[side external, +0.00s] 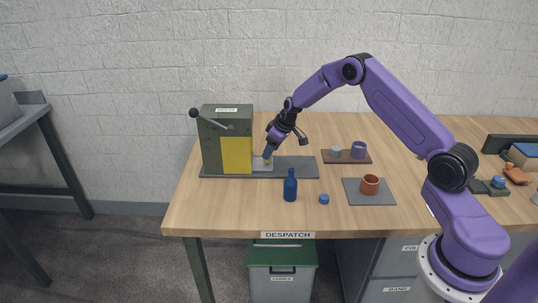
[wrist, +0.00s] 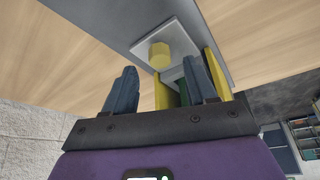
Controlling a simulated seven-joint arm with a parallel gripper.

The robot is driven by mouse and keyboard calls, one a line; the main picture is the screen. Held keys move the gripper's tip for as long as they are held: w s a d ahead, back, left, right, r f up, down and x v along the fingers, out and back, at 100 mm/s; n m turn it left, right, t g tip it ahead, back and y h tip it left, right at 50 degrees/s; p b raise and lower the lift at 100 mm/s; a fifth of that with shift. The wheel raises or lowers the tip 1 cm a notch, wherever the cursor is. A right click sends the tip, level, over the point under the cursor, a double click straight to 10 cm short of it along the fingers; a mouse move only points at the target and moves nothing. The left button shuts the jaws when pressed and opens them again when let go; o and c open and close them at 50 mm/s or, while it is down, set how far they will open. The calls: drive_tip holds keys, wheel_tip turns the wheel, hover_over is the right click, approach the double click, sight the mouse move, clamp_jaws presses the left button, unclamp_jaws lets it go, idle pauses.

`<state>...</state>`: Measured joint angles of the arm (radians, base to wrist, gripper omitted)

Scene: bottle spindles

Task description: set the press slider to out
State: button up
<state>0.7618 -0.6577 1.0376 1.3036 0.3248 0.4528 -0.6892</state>
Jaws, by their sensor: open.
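The press (side external: 212,150) is a dark green box with a yellow front panel (side external: 237,155) and a side lever. It stands on a grey base plate (side external: 297,168). Its slider, a light grey plate (side external: 258,168), shows a short way out of the press's right side. In the wrist view the slider plate (wrist: 187,38) carries a yellow knob (wrist: 160,56). My gripper (side external: 267,155) points down over the slider beside the press, and its fingertips partly hide the knob. In the wrist view my open gripper (wrist: 160,72) has its fingers apart, with the knob just beyond the gap; contact cannot be told.
A blue bottle (side external: 290,187) and a blue cap (side external: 324,199) stand in front of the base plate. An orange cup (side external: 370,185) is on a grey mat (side external: 352,197). A purple cup (side external: 358,149) is on a brown board (side external: 345,160). The press's lever (side external: 208,120) sticks out at upper left.

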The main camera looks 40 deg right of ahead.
drive_tip(key=shift+x, duration=1.6)
drive_tip(key=shift+c, duration=0.3)
clamp_jaws()
drive_tip(key=s+d, duration=1)
drive_tip(key=shift+s+d, duration=0.1)
drive_tip(key=shift+d, duration=0.1)
drive_tip(key=shift+c, duration=0.6)
unclamp_jaws()
drive_tip(key=shift+s+d, duration=0.1)
drive_tip(key=shift+o, duration=0.9)
drive_tip(key=shift+r, duration=0.1)
drive_tip(key=v, duration=1.7)
